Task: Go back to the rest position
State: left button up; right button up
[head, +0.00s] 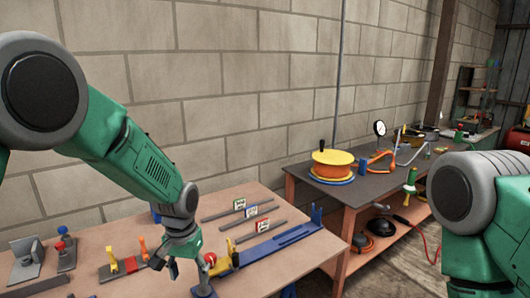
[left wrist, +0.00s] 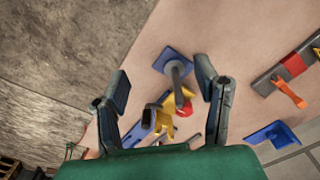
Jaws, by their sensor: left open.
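My left gripper (head: 180,262) is open and points down over the front of the near workbench (head: 120,288). In the left wrist view its two fingers (left wrist: 163,88) stand wide apart with nothing gripped. A grey post on a blue base (left wrist: 165,58) shows between and beyond the fingers, with a yellow part (left wrist: 166,104) and a red knob close by. How far the fingertips are from the post is hard to tell. My right arm shows at the right edge of the head view, but its gripper is out of view.
A long blue rail (head: 275,243) and several small labelled blocks lie on the near bench. Red, yellow and orange parts (head: 130,264) sit left of the gripper. A second bench (head: 345,192) carries an orange reel (head: 332,165) and a gauge. A block wall stands behind.

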pick_arm(q)
jog(key=s+a+f+n, duration=0.1)
jog(key=s+a+f, duration=0.3)
jog(key=s+f, duration=0.5)
jog(key=s+a+f, duration=0.3)
jog(key=s+f, duration=0.6)
jog(key=s, duration=0.1)
jog(key=s+a+n, duration=0.1)
jog(key=s+a, duration=0.1)
jog(key=s, duration=0.8)
jog(key=s+a, duration=0.3)
jog(key=s, duration=0.6)
jog(key=shift+m, duration=0.4)
jog(key=w+f+b, duration=0.1)
jog(key=w+d+f+b, duration=0.1)
jog(key=w+f+b, duration=0.1)
jog(key=b, duration=0.1)
jog(key=shift+w+d+f, duration=0.1)
jog(key=shift+d+f, duration=0.05)
jog(key=shift+d, duration=0.25)
pick_arm(e)
jog(key=f, duration=0.4)
jog(key=shift+w+f, duration=0.2)
jog(key=shift+w, duration=0.1)
